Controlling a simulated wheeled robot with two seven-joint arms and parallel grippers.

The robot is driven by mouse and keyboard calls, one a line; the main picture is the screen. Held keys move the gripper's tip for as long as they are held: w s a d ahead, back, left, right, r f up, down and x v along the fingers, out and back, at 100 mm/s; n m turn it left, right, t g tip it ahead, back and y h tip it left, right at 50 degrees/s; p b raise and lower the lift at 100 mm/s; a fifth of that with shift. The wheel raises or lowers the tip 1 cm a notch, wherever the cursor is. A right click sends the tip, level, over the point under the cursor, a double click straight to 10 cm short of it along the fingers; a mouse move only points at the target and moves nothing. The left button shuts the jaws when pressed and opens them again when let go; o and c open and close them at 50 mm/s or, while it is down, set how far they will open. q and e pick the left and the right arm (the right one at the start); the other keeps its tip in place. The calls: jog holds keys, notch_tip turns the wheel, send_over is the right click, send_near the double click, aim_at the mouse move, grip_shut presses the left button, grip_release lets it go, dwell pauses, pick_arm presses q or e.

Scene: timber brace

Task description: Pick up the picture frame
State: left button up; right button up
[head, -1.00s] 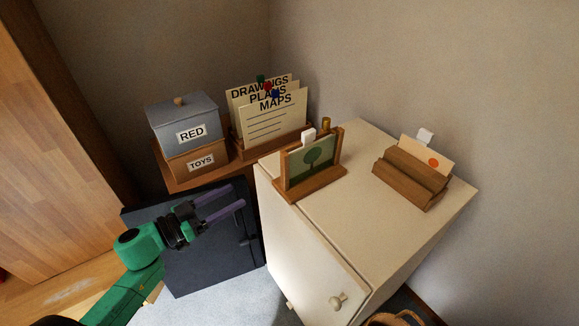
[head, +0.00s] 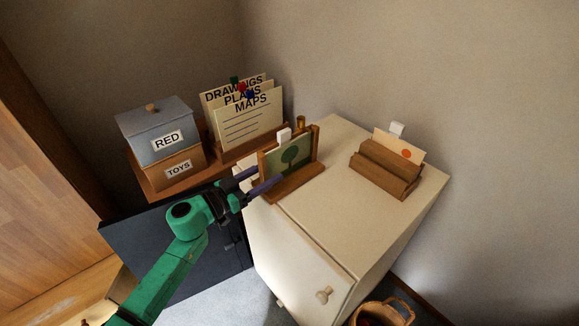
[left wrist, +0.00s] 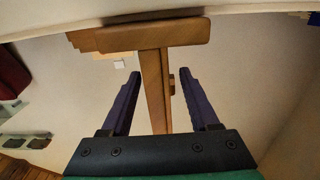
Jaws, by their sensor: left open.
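The picture frame (head: 291,156) is a wooden stand with side posts and a base, holding a green tree picture with a white tab on top. It stands upright at the left edge of the cream cabinet top. My left gripper (head: 259,180) is open at the frame's left end, with one purple finger overlapping its lower front. In the left wrist view the frame's wooden post (left wrist: 154,85) appears between the open fingers of my left gripper (left wrist: 160,74), with clear gaps on both sides. Contact is not visible. My right gripper is not in view.
The cream cabinet (head: 330,225) has bare top space between the frame and a wooden holder with a card (head: 385,172). A brass-coloured object (head: 301,122) shows behind the frame. To the left are a RED box (head: 157,130), a TOYS box (head: 178,168) and a paper sorter (head: 244,116).

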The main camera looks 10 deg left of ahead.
pick_arm(q)
jog(key=shift+s, duration=0.1)
grip_shut()
jog(key=shift+a+r, duration=0.1)
dwell(1.1)
